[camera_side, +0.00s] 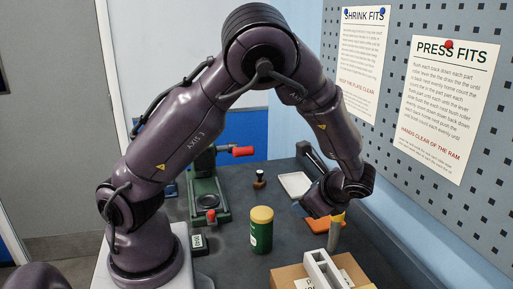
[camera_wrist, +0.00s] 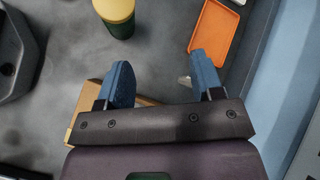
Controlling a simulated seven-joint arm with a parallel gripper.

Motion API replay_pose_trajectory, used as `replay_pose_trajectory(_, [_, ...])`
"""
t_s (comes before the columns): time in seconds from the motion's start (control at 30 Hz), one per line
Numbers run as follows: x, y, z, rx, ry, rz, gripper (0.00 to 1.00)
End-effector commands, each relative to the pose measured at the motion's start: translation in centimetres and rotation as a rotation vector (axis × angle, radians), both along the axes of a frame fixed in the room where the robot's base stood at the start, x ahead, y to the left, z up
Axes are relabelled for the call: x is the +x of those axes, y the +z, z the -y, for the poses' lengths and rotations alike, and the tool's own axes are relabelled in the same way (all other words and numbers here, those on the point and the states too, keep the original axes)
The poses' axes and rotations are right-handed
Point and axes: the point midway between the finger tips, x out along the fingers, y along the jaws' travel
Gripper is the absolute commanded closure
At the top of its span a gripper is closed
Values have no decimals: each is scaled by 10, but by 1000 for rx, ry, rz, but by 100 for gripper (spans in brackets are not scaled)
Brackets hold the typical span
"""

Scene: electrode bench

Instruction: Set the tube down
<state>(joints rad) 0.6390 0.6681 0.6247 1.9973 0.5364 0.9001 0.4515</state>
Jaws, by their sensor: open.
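A grey tube-like piece with a yellow top (camera_side: 334,236) shows upright in the side view, just below my wrist and behind a white block with square openings (camera_side: 318,268). I cannot tell what its lower end rests on. My gripper (camera_wrist: 165,78) is open, with its two blue fingers wide apart in the wrist view. Grey bench shows between them. A small pale piece (camera_wrist: 184,80) shows beside the right finger; I cannot tell whether it is part of the tube. In the side view my fingers are mostly hidden by my wrist.
A cardboard box (camera_side: 288,275) carries the white block at the front. An orange tray (camera_wrist: 214,40) lies beyond my right finger. A green can with a yellow lid (camera_side: 261,232) stands left of it. A green press (camera_side: 207,195) and white tray (camera_side: 295,184) sit farther back. A pegboard wall bounds the right.

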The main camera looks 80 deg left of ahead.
Motion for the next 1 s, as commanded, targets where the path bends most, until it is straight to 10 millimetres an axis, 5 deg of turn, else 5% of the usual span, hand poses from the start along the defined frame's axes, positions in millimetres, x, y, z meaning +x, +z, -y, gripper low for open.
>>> replay_pose_trajectory(0.3, [-51,75,35,-486,381,381,39])
replay_pose_trajectory(0.6, [-111,150,62,-786,618,744,39])
replay_pose_trajectory(0.8, [-140,172,73,-872,694,910,39])
replay_pose_trajectory(1.0, [-148,176,77,-893,716,960,39])
